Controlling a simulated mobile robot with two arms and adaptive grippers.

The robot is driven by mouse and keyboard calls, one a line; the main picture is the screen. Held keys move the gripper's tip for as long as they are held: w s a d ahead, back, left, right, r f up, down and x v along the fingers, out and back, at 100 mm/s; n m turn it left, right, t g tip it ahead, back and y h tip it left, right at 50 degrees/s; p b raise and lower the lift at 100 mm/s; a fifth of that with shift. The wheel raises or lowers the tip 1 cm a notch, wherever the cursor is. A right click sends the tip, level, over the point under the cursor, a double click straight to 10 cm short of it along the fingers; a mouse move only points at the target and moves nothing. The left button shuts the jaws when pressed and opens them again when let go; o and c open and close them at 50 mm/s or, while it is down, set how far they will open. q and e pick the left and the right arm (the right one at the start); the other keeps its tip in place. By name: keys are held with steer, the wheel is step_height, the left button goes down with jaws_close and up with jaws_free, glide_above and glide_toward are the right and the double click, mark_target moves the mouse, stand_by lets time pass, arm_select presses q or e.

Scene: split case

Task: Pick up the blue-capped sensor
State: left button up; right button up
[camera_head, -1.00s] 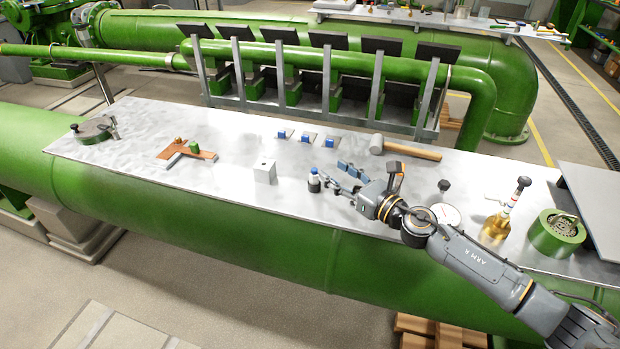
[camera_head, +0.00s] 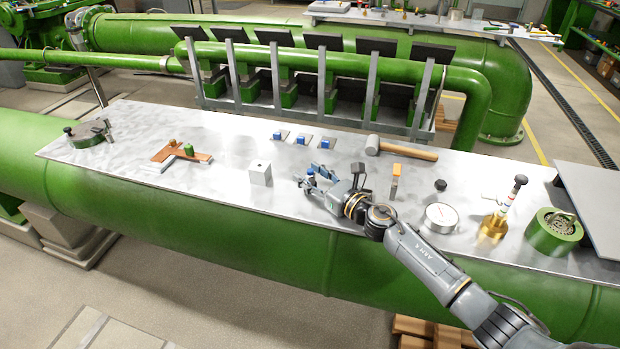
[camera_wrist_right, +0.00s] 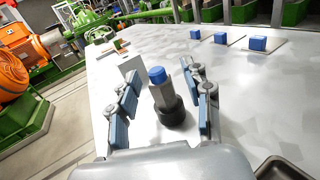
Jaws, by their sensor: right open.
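The blue-capped sensor (camera_wrist_right: 160,86) stands upright on the metal bench, its grey body in a black round base. In the right wrist view it sits between the two blue-padded fingers of my right gripper (camera_wrist_right: 163,112), with a gap visible on each side. In the head view my right gripper (camera_head: 316,180) is around the sensor, whose blue cap (camera_head: 310,174) shows between the fingers; its lower part is mostly hidden. My right gripper is open. My left gripper is in neither view.
A grey metal block (camera_head: 260,174) stands just left of the sensor. Several small blue blocks (camera_head: 304,141) lie behind it. A mallet (camera_head: 400,149), a dial gauge (camera_head: 441,217) and a brass fitting (camera_head: 495,224) are to the right.

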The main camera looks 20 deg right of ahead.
mark_target(311, 176)
steer(key=shift+c, duration=0.2)
jaws_close()
steer(key=shift+r, duration=0.15)
steer(key=shift+r, duration=0.2)
steer(key=r, duration=0.1)
steer(key=r+p, duration=0.2)
steer(key=r, duration=0.1)
steer(key=shift+s, duration=0.35)
steer(key=s+a+r+p, duration=0.2)
steer(key=s+r, duration=0.2)
steer(key=s, duration=0.2)
steer(key=s+a+r+p, duration=0.2)
steer(key=s+r+p, duration=0.1)
steer(key=s, duration=0.3)
steer(key=shift+s+a+r, duration=0.25)
steer(key=shift+s+r, duration=0.05)
steer(key=shift+r, duration=0.4)
